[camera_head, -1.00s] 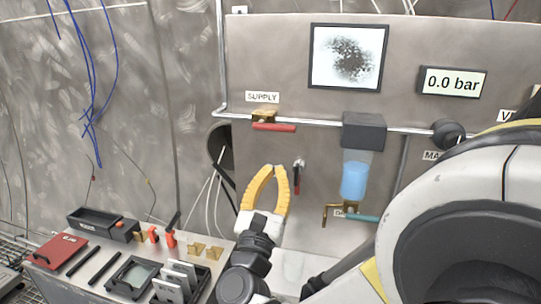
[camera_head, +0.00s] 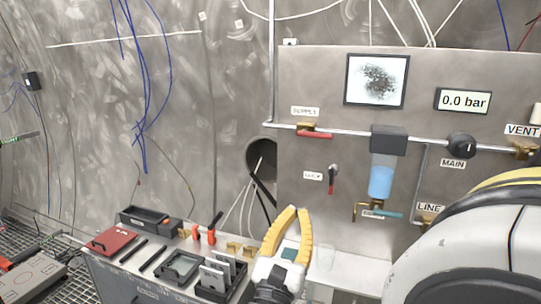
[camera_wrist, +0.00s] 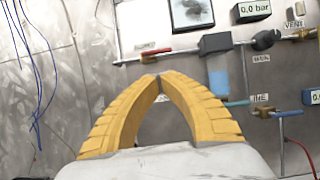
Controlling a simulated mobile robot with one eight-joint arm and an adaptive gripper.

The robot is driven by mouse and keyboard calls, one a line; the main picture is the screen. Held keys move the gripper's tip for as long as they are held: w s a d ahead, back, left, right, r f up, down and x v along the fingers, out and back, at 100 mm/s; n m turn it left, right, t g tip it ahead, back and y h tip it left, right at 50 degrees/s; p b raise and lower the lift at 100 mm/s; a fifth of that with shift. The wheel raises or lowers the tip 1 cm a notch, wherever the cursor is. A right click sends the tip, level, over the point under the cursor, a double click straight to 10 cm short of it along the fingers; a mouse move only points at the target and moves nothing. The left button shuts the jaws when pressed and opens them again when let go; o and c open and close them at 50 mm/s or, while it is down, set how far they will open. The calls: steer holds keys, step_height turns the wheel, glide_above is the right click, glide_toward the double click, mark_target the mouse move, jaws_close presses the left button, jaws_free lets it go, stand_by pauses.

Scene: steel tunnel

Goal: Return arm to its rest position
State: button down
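My gripper (camera_head: 298,209) has two yellow ridged fingers on a white wrist. It points up in front of the lower left part of the panel, below the small red-handled lock valve (camera_head: 332,180). In the wrist view the fingertips (camera_wrist: 158,80) meet, with nothing between them. The white and black shell of my arm fills the lower right of the head view and hides part of the panel.
The panel (camera_head: 300,85) carries a supply valve (camera_head: 314,133), a blue-filled bowl (camera_head: 380,182), a main knob (camera_head: 461,146) and a 0.0 bar display (camera_head: 463,101). A bench (camera_head: 110,272) with trays and tools stands left of my gripper.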

steer(key=s+d+f+m+g, duration=0.2)
steer(key=d+f+m+g, duration=0.35)
steer(key=d+m, duration=0.35)
steer(key=s+d+f+m+g, duration=0.2)
steer(key=d+f+m+g, duration=0.35)
steer(key=d+m, duration=0.3)
steer(key=s+a+f+m+g+y, duration=0.1)
steer(key=s+a+f+m+y, duration=0.1)
steer(key=s+m, duration=0.4)
steer(key=s+a+f+m+g+y, duration=0.2)
steer(key=s+m+y, duration=0.3)
steer(key=m, duration=0.4)
steer(key=shift+s+g, duration=0.3)
steer(key=shift+s, duration=0.45)
